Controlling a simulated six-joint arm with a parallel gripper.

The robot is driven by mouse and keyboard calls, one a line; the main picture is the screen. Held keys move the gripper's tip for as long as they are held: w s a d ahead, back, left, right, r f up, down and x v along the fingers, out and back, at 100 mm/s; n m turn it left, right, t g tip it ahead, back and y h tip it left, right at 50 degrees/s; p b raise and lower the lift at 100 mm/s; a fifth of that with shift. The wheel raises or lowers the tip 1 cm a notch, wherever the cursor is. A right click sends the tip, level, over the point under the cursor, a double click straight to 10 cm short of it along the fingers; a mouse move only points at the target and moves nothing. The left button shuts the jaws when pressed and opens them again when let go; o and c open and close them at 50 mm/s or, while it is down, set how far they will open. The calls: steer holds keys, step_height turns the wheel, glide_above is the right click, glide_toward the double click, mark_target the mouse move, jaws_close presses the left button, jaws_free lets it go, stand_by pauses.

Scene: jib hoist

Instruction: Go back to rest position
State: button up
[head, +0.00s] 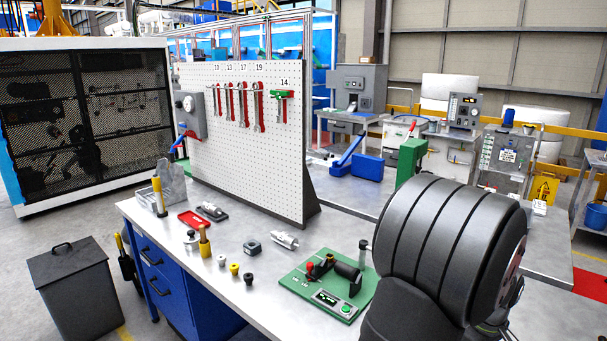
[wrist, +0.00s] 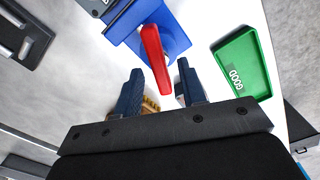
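In the wrist view my gripper (wrist: 159,76) shows two dark blue fingers standing apart, with nothing clamped between them. A red bar or handle (wrist: 155,58) lies ahead of the fingertips, over a blue block (wrist: 178,38). It appears apart from both fingers. A small tan ridged thing (wrist: 150,104) shows beyond and between the fingers, partly hidden by the left one. The head view shows my large dark arm link at the right; my gripper is not visible there.
A green tray marked GOOD (wrist: 243,62) is right of the fingers. In the head view, the workbench (head: 232,285) carries a green fixture board (head: 300,287) and several small parts. A pegboard (head: 262,165) with wrenches stands behind. A grey bin (head: 72,295) is at left.

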steer(key=shift+f, duration=0.3)
steer(key=shift+r, duration=0.1)
step_height(320, 180, up, 17)
step_height(320, 180, down, 17)
steer(key=shift+f, duration=0.1)
steer(key=shift+m, duration=0.3)
steer(key=m, duration=0.6)
steer(key=shift+d+m, duration=0.15)
steer(key=shift+m, duration=0.25)
stand_by(0.3)
